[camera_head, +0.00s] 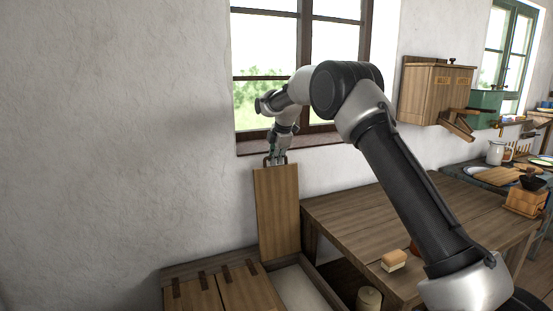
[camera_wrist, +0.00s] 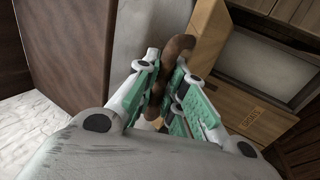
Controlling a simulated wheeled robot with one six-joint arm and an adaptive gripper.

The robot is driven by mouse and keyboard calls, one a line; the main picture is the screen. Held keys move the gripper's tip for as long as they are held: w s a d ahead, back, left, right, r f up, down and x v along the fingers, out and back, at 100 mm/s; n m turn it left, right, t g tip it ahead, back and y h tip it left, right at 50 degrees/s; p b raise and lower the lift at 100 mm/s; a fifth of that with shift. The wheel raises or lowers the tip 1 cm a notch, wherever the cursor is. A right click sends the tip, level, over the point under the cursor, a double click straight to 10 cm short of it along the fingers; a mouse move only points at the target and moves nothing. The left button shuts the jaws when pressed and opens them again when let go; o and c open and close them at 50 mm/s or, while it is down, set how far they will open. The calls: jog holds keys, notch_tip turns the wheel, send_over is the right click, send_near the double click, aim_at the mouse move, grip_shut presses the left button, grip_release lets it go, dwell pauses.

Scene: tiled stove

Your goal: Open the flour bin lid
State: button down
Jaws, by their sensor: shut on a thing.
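The flour bin lid (camera_head: 277,212) is a plain wooden board standing nearly upright at the back of a low wooden bin (camera_head: 168,275). Below it, one compartment (camera_head: 298,288) is open and shows a pale inside. My gripper (camera_head: 276,161) is at the lid's top edge. In the wrist view, my gripper (camera_wrist: 160,88) has its green-padded fingers closed around a brown curved handle (camera_wrist: 179,50). The fingers hide part of the handle, and my arm crosses the head view on the right.
Two closed wooden lids (camera_head: 222,290) with dark hinges lie left of the open compartment. A wooden table (camera_head: 350,215) stands close on the right, with a small bread-like block (camera_head: 393,261) on it. A window sill (camera_head: 310,140) is behind my gripper.

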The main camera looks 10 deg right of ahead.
jog(key=shift+a+r, duration=0.1)
jog(key=shift+r, duration=0.05)
jog(key=c, duration=1.5)
grip_release()
jog(key=v, duration=1.2)
